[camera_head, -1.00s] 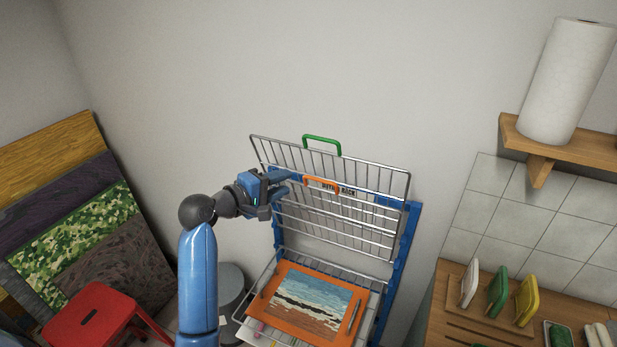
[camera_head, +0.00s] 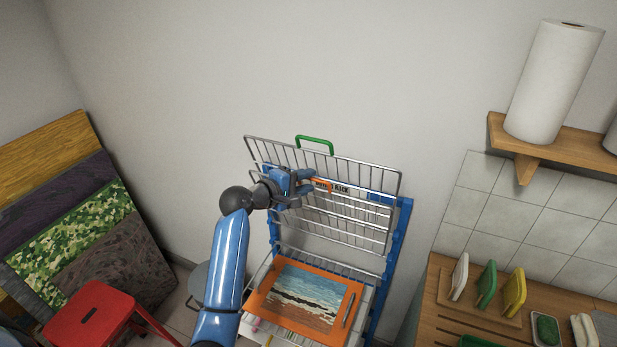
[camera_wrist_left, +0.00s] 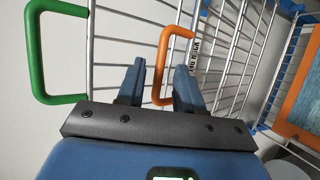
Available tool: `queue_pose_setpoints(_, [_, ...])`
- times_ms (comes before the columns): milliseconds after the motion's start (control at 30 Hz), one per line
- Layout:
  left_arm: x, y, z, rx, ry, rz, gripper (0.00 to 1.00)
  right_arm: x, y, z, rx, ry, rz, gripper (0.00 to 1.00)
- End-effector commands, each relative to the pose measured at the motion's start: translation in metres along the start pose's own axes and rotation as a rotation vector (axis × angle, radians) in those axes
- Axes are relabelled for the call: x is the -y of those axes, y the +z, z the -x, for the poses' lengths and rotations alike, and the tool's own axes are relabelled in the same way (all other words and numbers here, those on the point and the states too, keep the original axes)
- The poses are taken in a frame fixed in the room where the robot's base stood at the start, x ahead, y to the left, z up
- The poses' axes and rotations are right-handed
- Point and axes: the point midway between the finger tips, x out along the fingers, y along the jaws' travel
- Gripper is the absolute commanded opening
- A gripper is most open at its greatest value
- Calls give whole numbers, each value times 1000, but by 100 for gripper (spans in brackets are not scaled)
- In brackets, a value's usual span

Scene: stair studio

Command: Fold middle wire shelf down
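In the left wrist view, the orange handle (camera_wrist_left: 163,50) shows between the two fingers of my left gripper (camera_wrist_left: 160,68). The fingers are apart, with a gap visible beside the handle. The top shelf's green handle (camera_head: 315,140) sticks up above; it also shows in the wrist view (camera_wrist_left: 34,60), left of the fingers. My right gripper is out of view.
The lower shelf is down and carries an orange board with a seascape painting (camera_head: 305,296). A red stool (camera_head: 90,315) and leaning panels (camera_head: 75,220) are at left. A wooden counter (camera_head: 440,290) and a wall shelf with a paper roll (camera_head: 555,80) are at right.

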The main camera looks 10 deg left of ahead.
Motion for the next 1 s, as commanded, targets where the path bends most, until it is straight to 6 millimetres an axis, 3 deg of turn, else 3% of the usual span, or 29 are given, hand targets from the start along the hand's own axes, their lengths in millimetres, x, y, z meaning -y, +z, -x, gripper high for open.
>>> queue_pose_setpoints(200, [0, 0, -12, -1, -1, 0, 36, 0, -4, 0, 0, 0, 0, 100])
queue_pose_setpoints(500, [0, 0, -13, -1, 0, -1, 36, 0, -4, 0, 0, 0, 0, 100])
queue_pose_setpoints(733, [0, 0, -13, -1, 0, 0, 1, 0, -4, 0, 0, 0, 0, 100])
queue_pose_setpoints(1000, [0, 0, -13, -1, -1, 0, 0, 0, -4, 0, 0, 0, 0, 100])
